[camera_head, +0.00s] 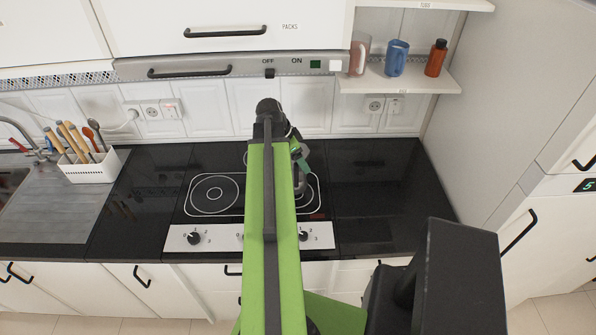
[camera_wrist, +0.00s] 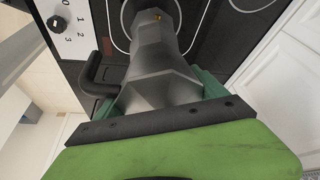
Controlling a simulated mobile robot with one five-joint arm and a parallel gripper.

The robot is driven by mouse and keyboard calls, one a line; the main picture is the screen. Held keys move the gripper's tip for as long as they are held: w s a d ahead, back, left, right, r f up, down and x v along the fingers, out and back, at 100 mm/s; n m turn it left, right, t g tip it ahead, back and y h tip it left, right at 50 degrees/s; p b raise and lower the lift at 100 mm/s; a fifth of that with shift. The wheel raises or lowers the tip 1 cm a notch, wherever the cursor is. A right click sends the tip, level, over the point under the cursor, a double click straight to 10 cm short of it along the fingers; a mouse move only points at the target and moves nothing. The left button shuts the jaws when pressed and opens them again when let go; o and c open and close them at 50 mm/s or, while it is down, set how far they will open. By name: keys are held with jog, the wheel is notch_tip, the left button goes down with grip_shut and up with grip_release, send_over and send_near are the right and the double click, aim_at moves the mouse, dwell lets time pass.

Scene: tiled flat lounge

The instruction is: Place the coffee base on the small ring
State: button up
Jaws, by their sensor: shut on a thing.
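The coffee pot is a grey metal, faceted moka pot with a black handle (camera_wrist: 100,75). In the wrist view its body (camera_wrist: 160,88) fills the middle, and its narrower lower part with a small brass dot lies farther from the camera. My gripper (camera_wrist: 162,97) is shut on the upper body, with a green finger on each side. In the head view the gripper (camera_head: 302,160) and pot are largely hidden behind my green arm, over the right half of the hob (camera_head: 180,222). Ring lines show near the pot's base; I cannot tell whether it touches the hob.
A large ring (camera_head: 215,194) on the hob's left is bare. A white utensil holder (camera_head: 92,168) stands left by the sink. The black counter (camera_head: 375,190) right of the hob is clear. A shelf (camera_head: 400,80) with mugs and an orange bottle (camera_head: 436,58) hangs above.

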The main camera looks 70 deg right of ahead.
jog(key=shift+f+b, duration=2.15)
jog(key=shift+r, duration=0.2)
jog(key=shift+f, duration=0.1)
jog(key=o, duration=2)
jog(key=p+v, duration=1.1)
jog(key=v, duration=0.1)
jog(key=shift+s+r+p, duration=0.15)
jog(key=shift+r+p, duration=0.1)
jog(key=shift+p, duration=0.1)
jog(key=shift+f, duration=0.1)
